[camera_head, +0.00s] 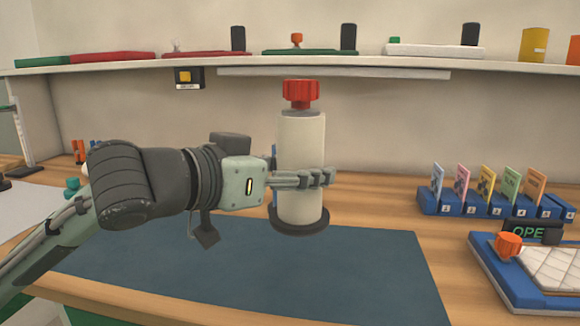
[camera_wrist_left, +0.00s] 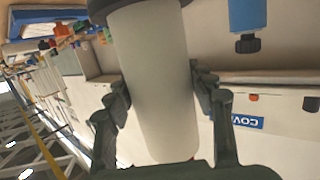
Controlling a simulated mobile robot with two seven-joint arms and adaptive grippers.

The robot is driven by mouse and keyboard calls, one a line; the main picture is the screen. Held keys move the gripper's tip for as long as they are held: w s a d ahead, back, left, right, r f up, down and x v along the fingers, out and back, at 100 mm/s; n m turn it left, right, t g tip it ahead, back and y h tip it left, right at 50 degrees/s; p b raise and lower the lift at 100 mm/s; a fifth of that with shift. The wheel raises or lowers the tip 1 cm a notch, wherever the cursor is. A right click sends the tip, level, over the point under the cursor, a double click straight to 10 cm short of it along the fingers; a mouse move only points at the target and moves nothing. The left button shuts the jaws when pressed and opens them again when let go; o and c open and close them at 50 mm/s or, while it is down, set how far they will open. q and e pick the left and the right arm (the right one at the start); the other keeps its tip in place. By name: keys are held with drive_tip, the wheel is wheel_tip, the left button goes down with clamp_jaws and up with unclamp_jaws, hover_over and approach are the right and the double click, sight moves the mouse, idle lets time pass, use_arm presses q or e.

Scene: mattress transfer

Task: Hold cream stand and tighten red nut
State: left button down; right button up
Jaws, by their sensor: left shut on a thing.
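The cream stand (camera_head: 302,142) is an upright cream cylinder on a round dark base (camera_head: 299,224), near the back edge of the dark mat in the head view. The red nut (camera_head: 300,92), ridged, sits on its top. My left gripper (camera_head: 312,178) comes in from the left and is shut on the cream stand at mid-height. In the left wrist view the cream stand (camera_wrist_left: 152,75) lies between the two dark fingers of my left gripper (camera_wrist_left: 160,90). My right gripper is not in view.
A blue rack (camera_head: 480,207) of coloured cards stands at the right. A blue-framed tray (camera_head: 500,278) with an orange knob and a white quilted pad is at front right. A shelf (camera_head: 400,65) with several items runs above. The dark mat (camera_head: 350,270) is clear in front.

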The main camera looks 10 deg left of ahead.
use_arm(q)
drive_tip(key=shift+w+d+r, duration=0.15)
drive_tip(key=shift+w+d, duration=0.15)
drive_tip(key=shift+d, duration=0.2)
drive_tip(key=shift+w+d+r, duration=0.1)
drive_tip(key=shift+w+d, duration=0.15)
drive_tip(key=shift+d, duration=0.25)
drive_tip(key=shift+w+d, duration=0.5)
drive_tip(key=shift+d, duration=0.35)
drive_tip(key=shift+w+d, duration=0.5)
drive_tip(key=shift+d, duration=0.3)
drive_tip(key=shift+w+d, duration=0.5)
drive_tip(key=shift+d, duration=0.35)
drive_tip(key=shift+f+b, duration=2.9)
drive_tip(key=shift+f, duration=2.55)
